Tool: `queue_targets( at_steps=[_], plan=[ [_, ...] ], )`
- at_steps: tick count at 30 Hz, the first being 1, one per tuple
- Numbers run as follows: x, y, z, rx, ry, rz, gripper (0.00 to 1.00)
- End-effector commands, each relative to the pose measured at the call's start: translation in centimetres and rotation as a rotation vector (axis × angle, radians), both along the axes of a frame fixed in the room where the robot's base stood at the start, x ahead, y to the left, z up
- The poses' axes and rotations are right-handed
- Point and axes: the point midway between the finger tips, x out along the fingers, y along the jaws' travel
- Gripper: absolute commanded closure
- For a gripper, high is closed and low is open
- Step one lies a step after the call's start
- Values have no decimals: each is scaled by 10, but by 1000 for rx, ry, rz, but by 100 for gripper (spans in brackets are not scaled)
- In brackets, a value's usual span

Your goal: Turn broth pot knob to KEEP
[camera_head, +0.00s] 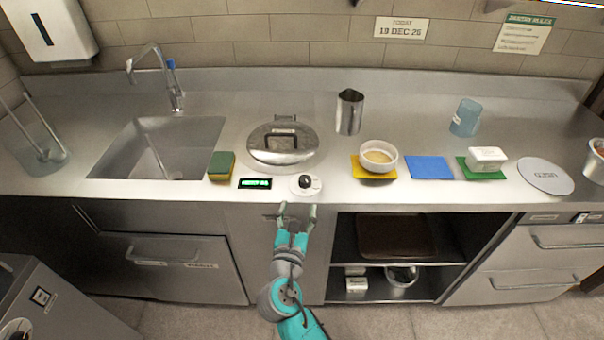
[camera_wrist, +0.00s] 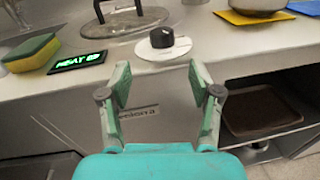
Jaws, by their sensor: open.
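The broth pot (camera_head: 283,141) is sunk in the steel counter under a round metal lid with a dark handle. In front of it the black knob (camera_head: 305,182) sits on a round white dial (camera_head: 317,185). The knob also shows in the wrist view (camera_wrist: 162,37), beyond my fingertips. A small green-lit display (camera_head: 255,183) left of the dial shows text that I cannot read surely; in the wrist view (camera_wrist: 77,62) it looks like "HEAT" and more characters. My gripper (camera_head: 298,211) is open and empty at the counter's front edge, short of the knob and apart from it.
A green and yellow sponge (camera_head: 222,166) lies left of the display. A white bowl (camera_head: 379,156) stands on a yellow mat to the right of the dial. A sink (camera_head: 150,150) is at the left. The counter just around the dial is clear.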

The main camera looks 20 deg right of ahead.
Motion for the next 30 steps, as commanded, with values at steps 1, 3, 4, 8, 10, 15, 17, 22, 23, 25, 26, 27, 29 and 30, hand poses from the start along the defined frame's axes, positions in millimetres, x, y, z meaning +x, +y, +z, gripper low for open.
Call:
queue_targets(
  at_steps=[1, 3, 4, 8, 10, 15, 17, 22, 23, 25, 26, 27, 29, 30],
  plan=[
    [-3, 0, 1, -51, 19, -8, 37],
    [-5, 0, 3, -101, 37, -14, 37],
    [-6, 0, 3, -117, 42, -17, 37],
    [-2, -3, 4, -141, 51, -22, 37],
    [5, -6, 4, -139, 51, -23, 37],
    [30, -19, 5, -137, 49, -24, 37],
    [40, -24, 4, -136, 50, -23, 37],
    [65, -37, 4, -137, 50, -23, 37],
    [69, -39, 4, -136, 50, -22, 37],
    [77, -42, 4, -136, 50, -21, 37],
    [79, -43, 4, -136, 50, -21, 37],
    [82, -45, 4, -136, 50, -22, 37],
    [86, -47, 4, -136, 50, -21, 37],
    [88, -48, 4, -136, 49, -20, 37]
  ],
)
